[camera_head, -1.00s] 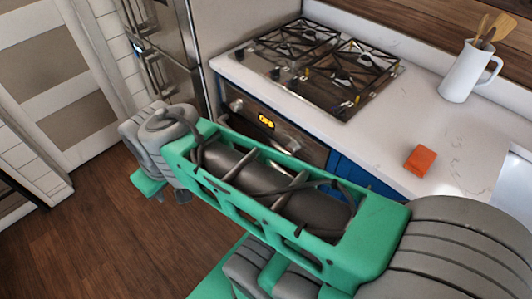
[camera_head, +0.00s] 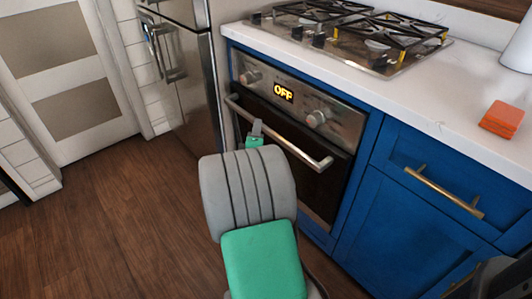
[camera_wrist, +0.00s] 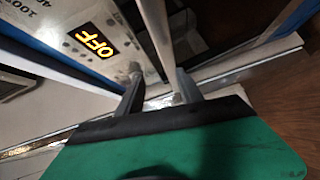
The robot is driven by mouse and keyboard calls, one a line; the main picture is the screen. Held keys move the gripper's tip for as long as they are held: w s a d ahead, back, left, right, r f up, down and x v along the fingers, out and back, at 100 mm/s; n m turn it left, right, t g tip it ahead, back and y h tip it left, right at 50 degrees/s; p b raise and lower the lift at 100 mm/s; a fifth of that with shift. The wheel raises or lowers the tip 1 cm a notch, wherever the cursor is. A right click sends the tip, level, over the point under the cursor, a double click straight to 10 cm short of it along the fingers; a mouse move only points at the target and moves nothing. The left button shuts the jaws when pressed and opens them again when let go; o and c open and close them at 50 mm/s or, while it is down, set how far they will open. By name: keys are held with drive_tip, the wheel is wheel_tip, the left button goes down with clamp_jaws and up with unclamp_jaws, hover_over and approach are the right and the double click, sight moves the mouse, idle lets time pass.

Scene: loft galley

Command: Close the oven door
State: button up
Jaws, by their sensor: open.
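The oven door (camera_head: 285,135) is a dark glass panel below the steel control panel. It looks upright and about flush with the oven front; a small gap cannot be ruled out. Its long steel handle (camera_head: 306,154) runs across the upper part of the door. My gripper (camera_head: 257,127) is at the handle, left of its middle, mostly hidden behind my grey wrist. In the wrist view my gripper (camera_wrist: 158,84) is open, with one dark finger on each side of the handle bar (camera_wrist: 158,35). Contact with the bar cannot be told.
The control panel shows a lit OFF display (camera_head: 283,92) and two knobs. A gas cooktop (camera_head: 365,35) sits above, with an orange sponge (camera_head: 501,117) on the counter. A blue cabinet (camera_head: 440,200) is at right, a steel fridge (camera_head: 185,75) at left. Wooden floor (camera_head: 110,225) is clear at left.

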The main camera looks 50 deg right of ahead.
sight(266, 126)
drive_tip(key=f, duration=0.1)
drive_tip(key=s+f, duration=0.1)
drive_tip(key=d+f+n, duration=0.1)
drive_tip(key=shift+s+d+t+h+b, duration=0.1)
drive_tip(key=shift+s+t+h+b, duration=0.2)
drive_tip(key=shift+b, duration=0.1)
drive_tip(key=shift+s+d, duration=0.15)
drive_tip(key=shift+d, duration=0.05)
drive_tip(key=shift+n, duration=0.4)
drive_tip(key=x, duration=0.6)
drive_tip(key=shift+d+r+b, duration=0.2)
drive_tip(key=shift+d+b, duration=0.15)
drive_tip(key=shift+b, duration=0.05)
drive_tip(key=shift+w+d+r, duration=0.15)
drive_tip(key=shift+w+d, duration=0.2)
drive_tip(key=shift+d, duration=0.1)
clamp_jaws()
